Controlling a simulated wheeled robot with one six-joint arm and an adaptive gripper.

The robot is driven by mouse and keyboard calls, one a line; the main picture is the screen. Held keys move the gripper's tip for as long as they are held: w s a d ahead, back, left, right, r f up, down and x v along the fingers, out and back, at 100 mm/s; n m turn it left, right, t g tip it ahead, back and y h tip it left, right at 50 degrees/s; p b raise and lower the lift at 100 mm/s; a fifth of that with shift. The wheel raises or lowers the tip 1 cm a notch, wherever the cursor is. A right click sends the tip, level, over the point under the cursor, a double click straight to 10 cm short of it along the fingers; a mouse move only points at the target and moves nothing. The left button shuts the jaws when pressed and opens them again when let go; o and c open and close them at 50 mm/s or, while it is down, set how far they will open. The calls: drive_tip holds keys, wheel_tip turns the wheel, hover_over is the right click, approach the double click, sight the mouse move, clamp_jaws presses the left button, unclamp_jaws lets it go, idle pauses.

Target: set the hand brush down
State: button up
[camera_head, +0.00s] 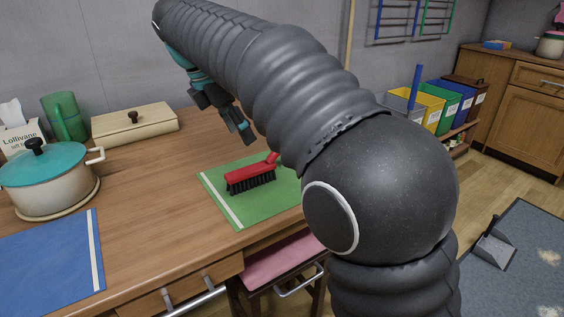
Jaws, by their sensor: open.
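The hand brush (250,176), with a red back and dark bristles, stands bristles down on the green mat (261,209) on the wooden table. The tip of its red handle points to the upper right, close to my arm. My gripper (246,130) is open and empty above and behind the brush, apart from it. My dark arm crosses the view and hides the right part of the mat.
A teal-lidded pot (45,182) stands at the left, behind a blue mat (50,255). A cream box (135,126), a green pitcher (63,118) and a tissue box (22,134) stand at the back left. A pink-seated stool (283,261) is below the table's front edge.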

drive_tip(key=s+d+m+y, duration=0.1)
drive_tip(key=s+d+m, duration=0.4)
drive_tip(key=d, duration=0.5)
drive_tip(key=s+d+f+m+t+y, duration=0.1)
drive_tip(key=s+d+f+m+y, duration=0.1)
drive_tip(key=s+d+f+m, duration=0.7)
drive_tip(key=s+d+m, duration=0.3)
drive_tip(key=m, duration=0.1)
drive_tip(key=shift+s+f+m+t, duration=0.3)
drive_tip(key=shift+s+f+t, duration=0.05)
drive_tip(key=shift+t, duration=0.05)
drive_tip(key=s+d+f+m, duration=0.1)
drive_tip(key=s+f+m, duration=0.3)
drive_tip(key=s+d+f+m+t, duration=0.1)
drive_tip(key=s+f+m, duration=0.1)
drive_tip(key=shift+d+f+y, duration=0.35)
drive_tip(key=shift+f+y, duration=0.05)
drive_tip(key=shift+c, duration=1.6)
drive_tip(key=shift+d, duration=0.15)
